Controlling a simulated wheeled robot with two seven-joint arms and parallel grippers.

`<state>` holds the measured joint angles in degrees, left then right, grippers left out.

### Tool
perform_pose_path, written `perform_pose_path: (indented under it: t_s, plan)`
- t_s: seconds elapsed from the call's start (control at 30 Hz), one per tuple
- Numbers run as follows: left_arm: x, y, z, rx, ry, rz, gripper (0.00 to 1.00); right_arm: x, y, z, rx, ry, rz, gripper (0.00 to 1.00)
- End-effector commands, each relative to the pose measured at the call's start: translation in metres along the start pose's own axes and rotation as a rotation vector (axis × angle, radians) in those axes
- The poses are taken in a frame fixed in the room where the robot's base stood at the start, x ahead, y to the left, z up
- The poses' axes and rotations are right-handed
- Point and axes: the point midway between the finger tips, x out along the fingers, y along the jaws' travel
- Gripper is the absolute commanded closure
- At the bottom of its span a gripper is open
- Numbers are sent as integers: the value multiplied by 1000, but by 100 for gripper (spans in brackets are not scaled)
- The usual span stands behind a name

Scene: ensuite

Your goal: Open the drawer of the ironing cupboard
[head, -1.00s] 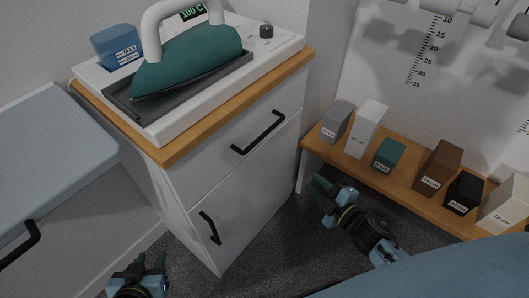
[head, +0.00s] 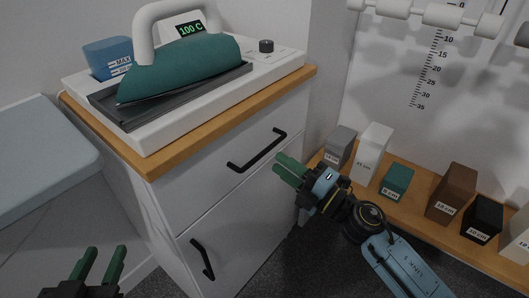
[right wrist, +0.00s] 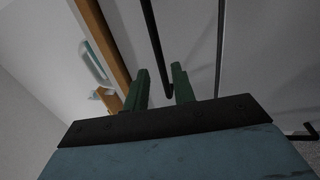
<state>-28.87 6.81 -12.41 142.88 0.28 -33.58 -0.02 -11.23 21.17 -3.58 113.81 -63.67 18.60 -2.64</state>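The ironing cupboard (head: 225,200) is white with a wooden top. Its closed upper drawer (head: 215,145) has a black bar handle (head: 256,152). My right gripper (head: 284,167) has its green fingers open, just right of and below the handle's right end, apart from it in the head view. In the right wrist view the handle bar (right wrist: 155,40) runs ahead of and into the gap between the open fingers (right wrist: 160,84); how deep is hard to tell. My left gripper (head: 107,258) is open and empty at the bottom left.
A green iron (head: 185,68) on a white station and a blue tank (head: 108,57) stand on the cupboard top. A lower door has its own black handle (head: 202,260). A wooden shelf (head: 395,215) with several labelled blocks is close behind my right arm.

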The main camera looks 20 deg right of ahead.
Motion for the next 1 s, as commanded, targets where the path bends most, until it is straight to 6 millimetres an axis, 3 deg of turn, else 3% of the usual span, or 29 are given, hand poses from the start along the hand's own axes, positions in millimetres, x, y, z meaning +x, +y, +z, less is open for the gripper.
perform_pose_path:
  t_s: [0.1, 0.3, 0.77, 0.93, 1.0]
  plan:
    - [0, 0, 1, 0, -10, -1, 64, 23, 1, 0, -2, 1, 2, 74]
    - [0, -1, 4, 1, -27, -2, 64, 49, 0, 0, -1, -1, 0, 74]
    - [-1, -1, 8, 0, -46, -3, 64, 60, 0, 0, 1, -1, -1, 74]
    - [-1, -1, 9, 0, -46, -4, 64, 60, 0, 0, 1, -1, -1, 96]
    - [-1, -1, 8, 0, -45, -4, 64, 60, 0, 0, 1, -1, -1, 100]
